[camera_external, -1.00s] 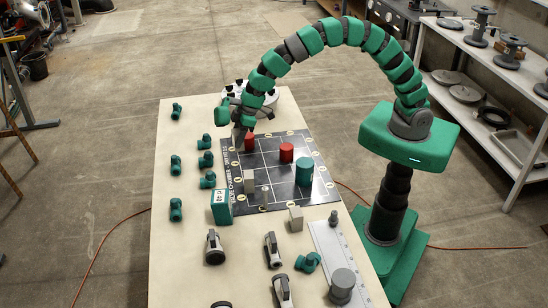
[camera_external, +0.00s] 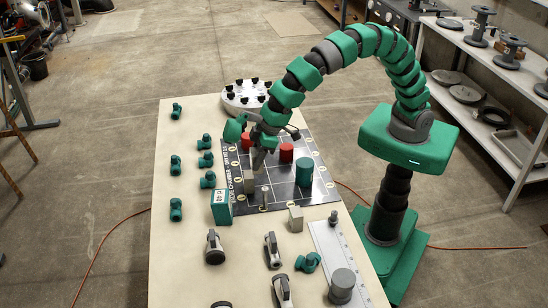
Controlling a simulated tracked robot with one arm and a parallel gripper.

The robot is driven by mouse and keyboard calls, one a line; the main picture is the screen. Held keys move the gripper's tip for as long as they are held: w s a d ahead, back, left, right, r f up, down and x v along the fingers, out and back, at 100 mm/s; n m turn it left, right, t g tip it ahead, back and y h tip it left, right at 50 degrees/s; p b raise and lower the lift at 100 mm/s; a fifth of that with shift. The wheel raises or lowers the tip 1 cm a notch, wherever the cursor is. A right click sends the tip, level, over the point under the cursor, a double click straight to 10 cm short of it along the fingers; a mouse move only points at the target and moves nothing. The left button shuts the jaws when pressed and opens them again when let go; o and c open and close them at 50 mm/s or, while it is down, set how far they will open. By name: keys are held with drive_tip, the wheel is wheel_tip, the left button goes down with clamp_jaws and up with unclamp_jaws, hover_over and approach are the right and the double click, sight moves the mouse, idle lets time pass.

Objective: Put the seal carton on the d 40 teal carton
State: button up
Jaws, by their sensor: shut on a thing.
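A small pale grey carton (camera_external: 249,182), which I take for the seal carton, is at the board's left side, just behind and right of the teal carton. My gripper (camera_external: 256,166) points down at its top and is shut on it; the fingertips are small and partly hidden. I cannot tell whether the carton is lifted off the board.
A red cylinder (camera_external: 286,153), another red one partly behind my gripper, and a teal cylinder (camera_external: 304,172) stand on the board (camera_external: 282,190). Teal fittings (camera_external: 207,180) line the left.

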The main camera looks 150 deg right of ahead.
drive_tip(key=w+d, duration=0.2)
drive_tip(key=w, duration=0.2)
drive_tip(key=w+d, duration=0.2)
drive_tip(key=w, duration=0.1)
drive_tip(key=w+d+f+p, duration=0.1)
drive_tip(key=w+d, duration=0.1)
drive_tip(key=w, duration=0.2)
drive_tip(key=shift+w, duration=0.3)
drive_tip(key=shift+f, duration=1.8)
drive_tip(key=shift+f, duration=0.5)
drive_tip(key=o, duration=1)
drive_tip(key=shift+r, duration=0.1)
drive_tip(key=shift+r, duration=0.45)
drive_tip(key=v, duration=1.2)
drive_tip(key=shift+a, duration=0.1)
